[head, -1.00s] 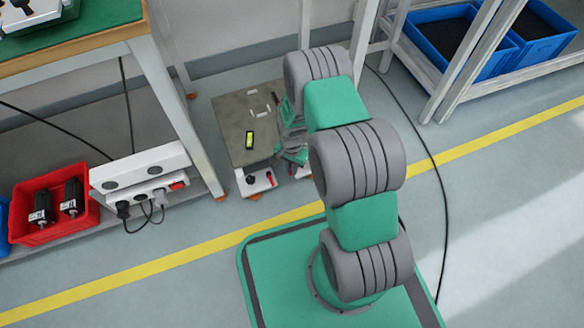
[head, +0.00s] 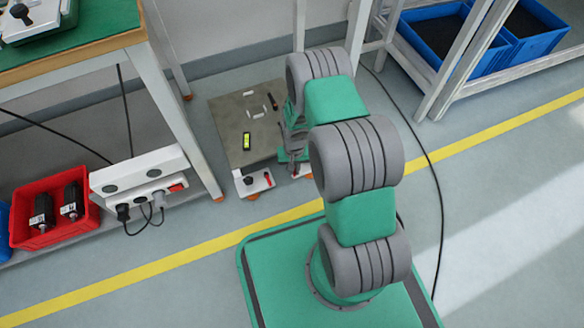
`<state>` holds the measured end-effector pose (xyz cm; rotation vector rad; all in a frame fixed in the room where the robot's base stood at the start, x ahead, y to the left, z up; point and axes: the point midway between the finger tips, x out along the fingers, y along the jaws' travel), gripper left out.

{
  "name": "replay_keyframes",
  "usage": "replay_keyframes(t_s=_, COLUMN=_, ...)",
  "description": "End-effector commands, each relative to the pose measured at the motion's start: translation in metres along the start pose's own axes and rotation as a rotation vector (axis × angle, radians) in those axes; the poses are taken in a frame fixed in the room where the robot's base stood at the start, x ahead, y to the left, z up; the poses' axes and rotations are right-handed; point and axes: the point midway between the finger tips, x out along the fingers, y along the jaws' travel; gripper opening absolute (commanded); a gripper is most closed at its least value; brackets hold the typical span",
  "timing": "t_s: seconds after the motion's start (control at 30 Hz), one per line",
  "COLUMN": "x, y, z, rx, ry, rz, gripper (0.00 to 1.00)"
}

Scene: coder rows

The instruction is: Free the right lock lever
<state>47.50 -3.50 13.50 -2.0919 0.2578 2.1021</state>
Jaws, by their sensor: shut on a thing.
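A low cart with a grey-brown top plate (head: 228,108) stands on the floor left of my arm. Its white front panel (head: 254,188) carries a black knob (head: 249,181) and a small red lever (head: 268,180). My gripper (head: 292,163) is low at the cart's front right corner, pointing down. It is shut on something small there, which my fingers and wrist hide. A bit of white panel shows beside and below the fingers. I cannot make out the right lock lever itself.
A yellow-green level (head: 246,141) and a small dark item (head: 272,101) lie on the plate. A workbench leg (head: 178,115) stands close on the left. A red crate (head: 53,211) and a white socket box (head: 140,180) are further left. A black cable (head: 428,160) runs right of my arm.

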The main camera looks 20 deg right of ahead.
Motion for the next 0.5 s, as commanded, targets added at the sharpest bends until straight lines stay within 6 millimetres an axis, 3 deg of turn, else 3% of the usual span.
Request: replay_keyframes(t_s=0.5, x=-0.0002, y=0.0106, z=-0.0012, rx=-0.292, ry=-0.001, rz=-0.001, gripper=0.0)
